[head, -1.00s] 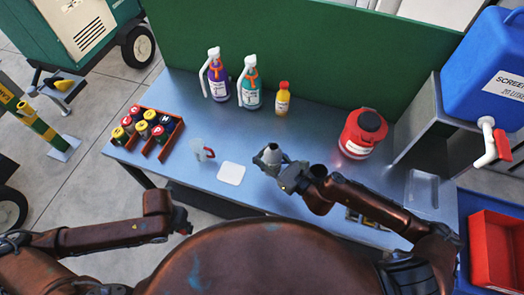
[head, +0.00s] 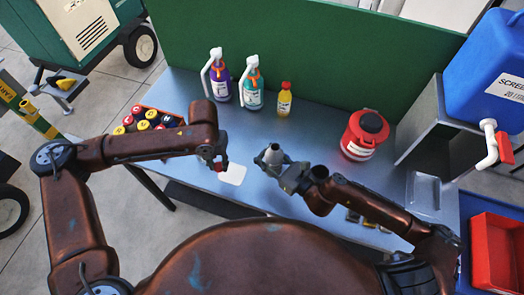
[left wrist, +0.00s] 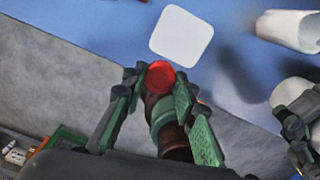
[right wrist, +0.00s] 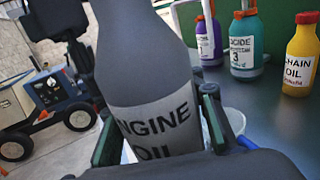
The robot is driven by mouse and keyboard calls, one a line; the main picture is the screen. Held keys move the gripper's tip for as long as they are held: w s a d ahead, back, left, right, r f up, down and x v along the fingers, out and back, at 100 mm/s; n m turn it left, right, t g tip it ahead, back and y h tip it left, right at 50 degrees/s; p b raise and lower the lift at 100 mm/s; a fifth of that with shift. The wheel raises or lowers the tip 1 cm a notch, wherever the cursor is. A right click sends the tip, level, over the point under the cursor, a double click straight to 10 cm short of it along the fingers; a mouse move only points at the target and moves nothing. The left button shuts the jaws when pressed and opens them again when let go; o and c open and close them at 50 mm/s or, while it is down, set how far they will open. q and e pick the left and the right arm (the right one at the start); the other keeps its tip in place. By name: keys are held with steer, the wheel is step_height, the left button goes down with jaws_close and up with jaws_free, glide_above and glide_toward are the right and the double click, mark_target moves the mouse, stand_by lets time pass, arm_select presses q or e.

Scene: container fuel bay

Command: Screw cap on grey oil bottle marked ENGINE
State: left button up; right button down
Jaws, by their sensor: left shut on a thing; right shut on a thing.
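The grey oil bottle (head: 272,156) stands upright in my right gripper (head: 287,174); its open, uncapped neck points up. In the right wrist view the bottle (right wrist: 150,75) shows a label with "NGINE" and "OIL". The right jaws are shut on its body. My left gripper (head: 214,164) is left of the bottle, apart from it, beside a pale square pad (head: 233,174). It is shut on a small red round piece, which looks like a cap (left wrist: 160,76). What lies behind the cap between the fingers is unclear.
A purple bottle (head: 219,84), a teal bottle (head: 250,88) and a yellow chain oil bottle (head: 285,103) stand at the back. A red can (head: 364,138) stands to the right. A rack of colored cans (head: 142,119) is partly behind my left arm. Clear table lies behind the grey bottle.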

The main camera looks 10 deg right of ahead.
arm_select(q)
steer(key=w+d+r, duration=0.2)
steer(key=d+r, duration=0.9)
steer(key=r, duration=0.2)
step_height(320, 180, up, 10)
steer(key=m, duration=0.2)
glide_above(274, 159)
steer(key=w, duration=0.2)
steer(key=shift+w+d, duration=0.1)
steer(key=shift+d, duration=0.2)
steer(key=shift+f, duration=1.95)
steer(key=shift+f, duration=0.9)
steer(key=shift+f, duration=0.55)
